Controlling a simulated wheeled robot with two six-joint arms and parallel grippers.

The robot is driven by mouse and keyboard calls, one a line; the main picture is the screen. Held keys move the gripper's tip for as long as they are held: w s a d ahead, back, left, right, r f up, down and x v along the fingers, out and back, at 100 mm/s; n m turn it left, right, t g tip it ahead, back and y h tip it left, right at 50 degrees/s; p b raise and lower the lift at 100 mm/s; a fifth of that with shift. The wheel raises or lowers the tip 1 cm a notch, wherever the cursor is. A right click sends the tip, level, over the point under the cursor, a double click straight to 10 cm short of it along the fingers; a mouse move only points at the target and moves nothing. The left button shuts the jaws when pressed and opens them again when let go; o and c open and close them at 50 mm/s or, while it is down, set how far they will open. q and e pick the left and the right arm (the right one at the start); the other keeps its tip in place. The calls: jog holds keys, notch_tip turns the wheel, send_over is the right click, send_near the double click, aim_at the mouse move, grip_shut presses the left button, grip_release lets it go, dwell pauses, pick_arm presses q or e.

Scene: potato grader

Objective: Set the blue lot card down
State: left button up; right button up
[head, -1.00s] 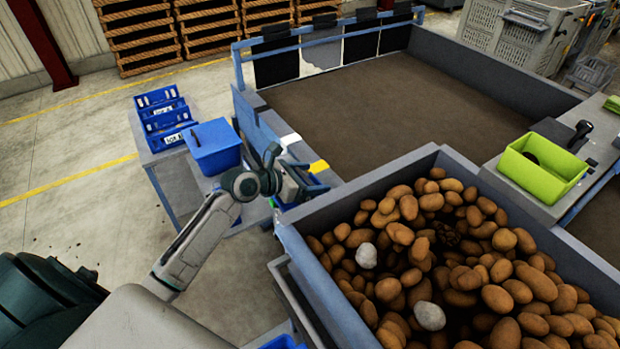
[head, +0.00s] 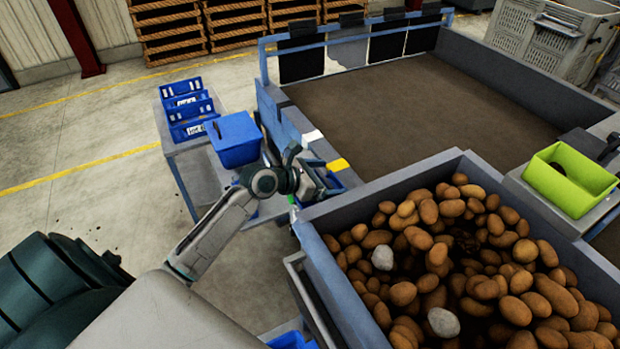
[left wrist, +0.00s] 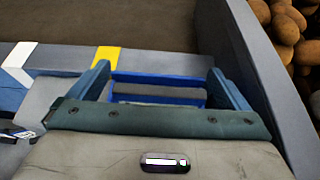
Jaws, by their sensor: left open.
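My left gripper (head: 318,180) is at the grader's near left edge. In the left wrist view my left gripper (left wrist: 160,75) has its fingers wide apart. Blue bars with grey between them (left wrist: 158,98) show between the fingers; I cannot tell whether they belong to a tray, and no card is seen held there. I cannot make out the blue lot card for certain. A small white and blue piece (left wrist: 22,133) lies at the left of the wrist view. A white patch (head: 313,136) and a yellow patch (head: 338,164) mark the grader edge. My right gripper is out of view.
A potato hopper (head: 318,211) stands right of my left arm, holding potatoes and pale stones. A blue bin (head: 236,142) and labelled blue crates (head: 188,108) stand on a grey side table. A green bin (head: 566,180) sits at right. The brown belt (head: 420,100) is bare.

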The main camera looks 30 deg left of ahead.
pick_arm(q)
jog(key=v, duration=1.1)
jog(key=shift+s, duration=0.2)
jog(key=shift+a+r, duration=0.15)
